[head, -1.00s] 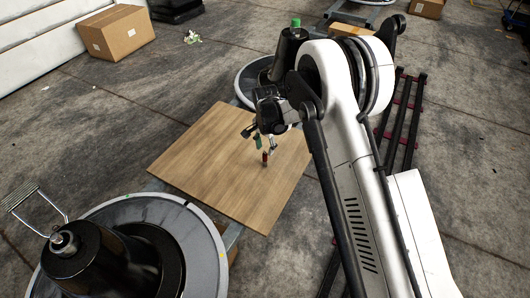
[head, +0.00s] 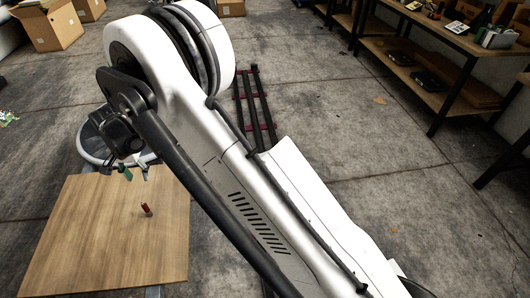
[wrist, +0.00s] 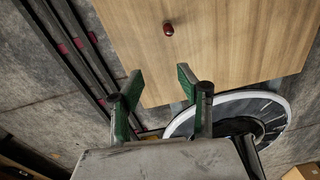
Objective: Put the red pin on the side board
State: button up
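The red pin (head: 146,209) is small, dark red with a pale spot near its base, and stands roughly upright on the wooden board (head: 90,245). In the wrist view the pin (wrist: 168,28) is seen near the top, ahead of the fingers. My gripper (head: 137,173) is above the far part of the board, beyond the pin in the head view. In the wrist view its green-padded fingers (wrist: 160,79) are spread apart with nothing between them. My arm hides part of the gripper in the head view.
A round grey base with a pale rim (wrist: 268,100) lies past the board's edge. A dark workbench with shelves (head: 440,75) stands at the right, carrying several small items. Cardboard boxes (head: 48,25) are at the back left. Much concrete floor between is clear.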

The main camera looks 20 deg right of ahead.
jog(key=s+d+r+n+t, duration=0.1)
jog(key=s+d+r, duration=0.3)
jog(key=d+r, duration=0.75)
jog(key=s+d+r+n+t, duration=0.15)
jog(key=s+d+r, duration=0.35)
jog(key=d+r, duration=0.65)
jog(key=s+d+r+t, duration=0.1)
jog(key=s+d+t, duration=0.1)
jog(key=s+d, duration=0.5)
jog(key=s+d+r+n+t, duration=0.1)
jog(key=s+d, duration=0.7)
jog(key=s, duration=0.8)
jog(key=shift+d+r+t, duration=0.3)
jog(key=shift+r+t, duration=0.35)
jog(key=shift+r, duration=0.05)
notch_tip(320, 180, up, 9)
jog(key=p, duration=0.9)
jog(key=shift+r, duration=0.2)
